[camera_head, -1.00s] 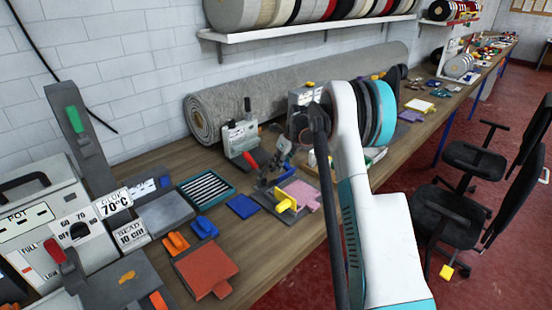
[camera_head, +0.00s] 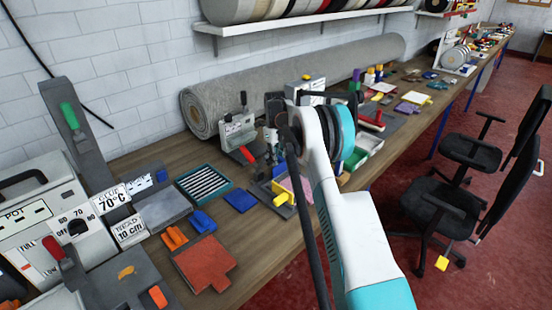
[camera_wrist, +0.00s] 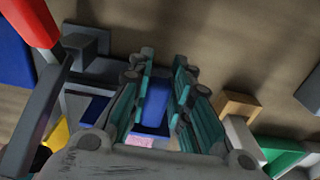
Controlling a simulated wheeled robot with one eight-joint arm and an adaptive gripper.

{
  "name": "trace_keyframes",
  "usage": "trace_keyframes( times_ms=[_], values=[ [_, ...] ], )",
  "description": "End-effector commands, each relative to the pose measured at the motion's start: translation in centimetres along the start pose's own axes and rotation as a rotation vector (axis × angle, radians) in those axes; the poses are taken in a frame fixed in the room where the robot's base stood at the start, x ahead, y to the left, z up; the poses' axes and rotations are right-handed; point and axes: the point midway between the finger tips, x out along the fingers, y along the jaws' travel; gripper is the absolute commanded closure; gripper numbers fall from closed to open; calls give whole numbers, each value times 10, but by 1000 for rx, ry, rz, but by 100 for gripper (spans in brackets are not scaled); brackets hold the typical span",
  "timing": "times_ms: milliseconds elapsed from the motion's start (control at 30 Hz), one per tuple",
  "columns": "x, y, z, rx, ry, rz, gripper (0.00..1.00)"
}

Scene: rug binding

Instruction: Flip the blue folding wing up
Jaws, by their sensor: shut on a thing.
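In the wrist view the blue wing (camera_wrist: 154,103) shows between the teal fingers of my gripper (camera_wrist: 164,72), which is shut on it. A darker blue part (camera_wrist: 97,108) lies left of the fingers on a grey fixture (camera_wrist: 76,103). A pink piece (camera_wrist: 140,142) shows below the blue wing, partly hidden by my gripper's body. In the head view my arm hides the wing and the fingertips. The fixture's yellow part (camera_head: 281,198) and pink sheet (camera_head: 297,187) show just left of my arm. The wing's exact angle cannot be told.
A red-handled lever (camera_wrist: 32,20) stands close on the left in the wrist view. A wooden block (camera_wrist: 238,105) and a green bin (camera_wrist: 280,159) are at the right. In the head view a blue square (camera_head: 240,201) and a rolled rug (camera_head: 300,85) lie on the bench.

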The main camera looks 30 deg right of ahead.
Motion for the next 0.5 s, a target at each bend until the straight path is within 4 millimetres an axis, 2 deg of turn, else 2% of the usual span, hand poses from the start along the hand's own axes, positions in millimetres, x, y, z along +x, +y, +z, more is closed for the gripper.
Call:
trace_keyframes(
  times_ms=[167, 200, 267, 500],
  values=[
    [1, 1, 0, -1, -1, 0, 100],
    [1, 1, 0, -1, -1, 0, 72],
    [1, 1, 0, -1, -1, 0, 60],
    [1, 0, 0, -1, -1, 0, 60]
  ],
)
